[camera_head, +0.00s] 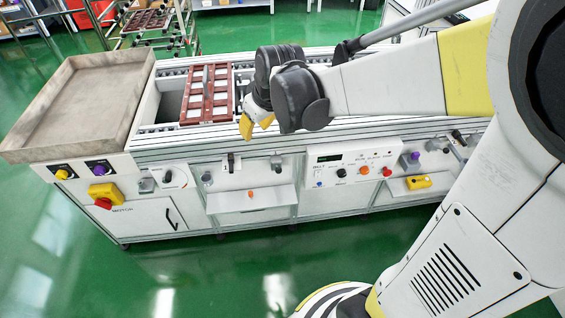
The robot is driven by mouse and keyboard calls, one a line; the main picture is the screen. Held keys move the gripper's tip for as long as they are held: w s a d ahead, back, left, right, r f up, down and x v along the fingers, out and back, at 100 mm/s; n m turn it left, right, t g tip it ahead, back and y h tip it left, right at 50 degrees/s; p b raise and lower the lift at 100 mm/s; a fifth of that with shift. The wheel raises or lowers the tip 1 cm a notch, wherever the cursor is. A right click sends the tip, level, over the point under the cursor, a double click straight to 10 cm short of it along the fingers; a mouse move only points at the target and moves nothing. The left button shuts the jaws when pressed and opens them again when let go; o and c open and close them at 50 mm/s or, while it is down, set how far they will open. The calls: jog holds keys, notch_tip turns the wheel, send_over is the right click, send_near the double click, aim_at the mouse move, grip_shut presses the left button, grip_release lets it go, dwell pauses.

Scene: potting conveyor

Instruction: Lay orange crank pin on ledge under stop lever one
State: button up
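A small orange piece (251,194), which looks like the crank pin, rests on the white ledge (226,206) on the conveyor's front, left of centre. Small grey and black levers or knobs are fixed on the panel above this ledge, one at its left (206,178) and one at its right (277,162). I cannot read which is stop lever one. My gripper (256,124) hangs above the conveyor's front rail, higher than the ledge and apart from the orange piece. Its yellow fingertips look a little apart, with nothing visible between them.
A brown-red tray (218,100) sits on the conveyor left of my gripper. A large beige bin (85,95) stands at the left end. A control box (345,160) with knobs and a second ledge (398,193) with a yellow item (418,182) are to the right. Green floor in front is clear.

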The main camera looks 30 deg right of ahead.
jog(key=s+r+m+t, duration=0.1)
jog(key=s+r, duration=0.1)
jog(key=s, duration=0.6)
jog(key=s+r+m+t+h, duration=0.1)
jog(key=s+r+m, duration=0.1)
jog(key=s, duration=0.7)
jog(key=shift+s+a+r+m, duration=0.25)
jog(key=shift+a+m, duration=0.05)
jog(key=shift+a, duration=0.15)
